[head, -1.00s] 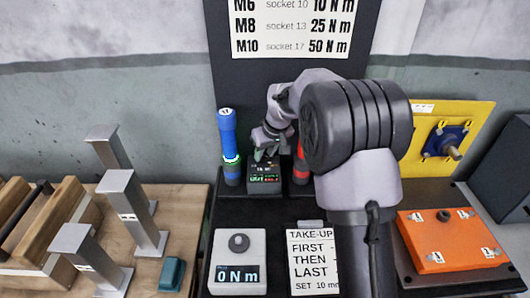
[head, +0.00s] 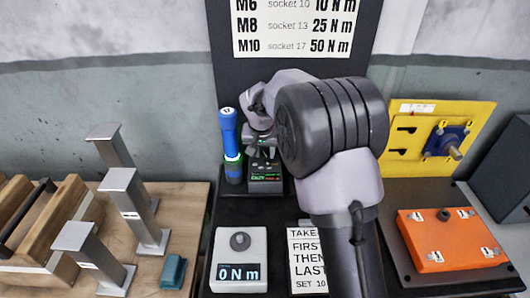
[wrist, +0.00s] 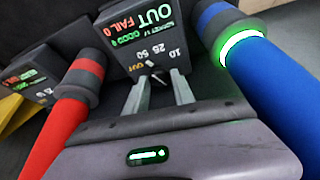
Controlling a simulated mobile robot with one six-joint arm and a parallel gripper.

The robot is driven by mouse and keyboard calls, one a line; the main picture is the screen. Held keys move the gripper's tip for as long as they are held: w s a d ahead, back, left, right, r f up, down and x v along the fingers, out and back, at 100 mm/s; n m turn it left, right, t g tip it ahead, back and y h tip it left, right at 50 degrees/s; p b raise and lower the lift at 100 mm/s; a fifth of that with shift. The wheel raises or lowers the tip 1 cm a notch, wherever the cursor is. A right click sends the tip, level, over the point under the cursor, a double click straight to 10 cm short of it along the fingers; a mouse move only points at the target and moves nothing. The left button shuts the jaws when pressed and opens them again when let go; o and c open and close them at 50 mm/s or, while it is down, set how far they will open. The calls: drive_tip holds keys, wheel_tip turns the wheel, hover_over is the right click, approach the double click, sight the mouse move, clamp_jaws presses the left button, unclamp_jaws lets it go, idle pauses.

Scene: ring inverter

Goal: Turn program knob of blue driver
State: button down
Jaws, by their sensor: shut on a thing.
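The blue driver (head: 229,134) stands upright at the left of the black board in the head view. Its green ring glows, and its thick blue body fills the right of the wrist view (wrist: 265,85). Beside it is a dark controller box (head: 265,184) with a lit display. In the wrist view the box face (wrist: 140,35) reads OUT, with marks OUT, 10, 25 and 50 around a small program knob (wrist: 150,64). My gripper (wrist: 155,80) is shut on this knob, its fingertips largely covering it. The knob's pointing direction is unclear. In the head view my gripper (head: 264,155) is above the box.
A red driver (wrist: 62,125) and a second controller box (wrist: 28,85) stand left in the wrist view, hidden by my arm in the head view. A torque display unit (head: 239,262) and an orange plate (head: 450,240) lie in front.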

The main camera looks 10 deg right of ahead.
drive_tip(key=shift+m, duration=0.3)
drive_tip(key=c, duration=1.1)
unclamp_jaws()
drive_tip(key=shift+o, duration=0.2)
drive_tip(key=p+v, duration=0.5)
drive_tip(key=v, duration=1.2)
drive_tip(key=shift+a+r+p, duration=0.25)
drive_tip(key=shift+p, duration=0.15)
